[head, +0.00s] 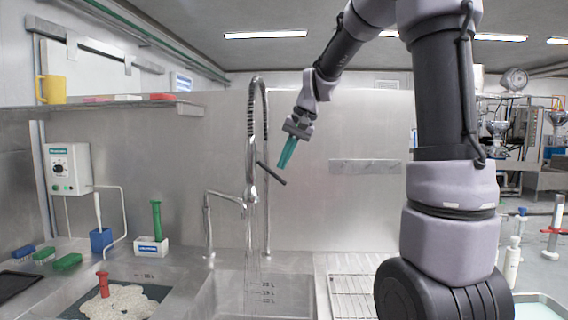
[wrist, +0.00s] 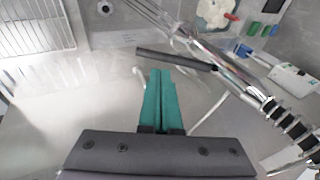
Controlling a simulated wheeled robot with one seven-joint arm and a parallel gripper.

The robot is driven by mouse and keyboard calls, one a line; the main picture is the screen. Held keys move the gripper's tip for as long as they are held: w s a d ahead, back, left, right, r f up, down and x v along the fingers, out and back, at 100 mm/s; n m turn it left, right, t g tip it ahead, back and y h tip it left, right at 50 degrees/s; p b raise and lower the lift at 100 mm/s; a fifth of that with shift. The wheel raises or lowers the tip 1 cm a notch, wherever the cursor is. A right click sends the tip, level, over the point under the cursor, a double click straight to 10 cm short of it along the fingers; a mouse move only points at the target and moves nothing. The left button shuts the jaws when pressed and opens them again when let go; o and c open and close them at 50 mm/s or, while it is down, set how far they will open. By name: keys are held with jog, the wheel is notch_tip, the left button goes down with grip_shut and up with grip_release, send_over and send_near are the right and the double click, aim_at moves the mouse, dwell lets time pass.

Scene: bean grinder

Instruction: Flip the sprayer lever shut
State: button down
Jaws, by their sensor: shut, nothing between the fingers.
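The sprayer (head: 251,192) hangs from a coiled spring hose over the sink, and thin streams of water fall from it. Its dark lever (head: 271,175) sticks out to the right and slopes down. In the wrist view the lever (wrist: 175,57) crosses just beyond my fingertips, joined to the chrome sprayer (wrist: 225,65). My gripper (head: 283,167) has teal fingers pressed together with nothing between them. Its tips are close to the lever, above its outer part in the head view. I cannot tell whether they touch it. In the wrist view the shut fingers (wrist: 160,72) point at the lever.
The sink basin (head: 225,295) lies below the sprayer, with a wire drying rack (head: 350,290) to its right. A second, thinner faucet (head: 207,225) stands left of the hose. A steel back wall is behind. A shelf (head: 100,104) holds a yellow mug (head: 52,89).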

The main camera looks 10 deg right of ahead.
jog(key=v, duration=1.1)
jog(key=shift+f, duration=0.1)
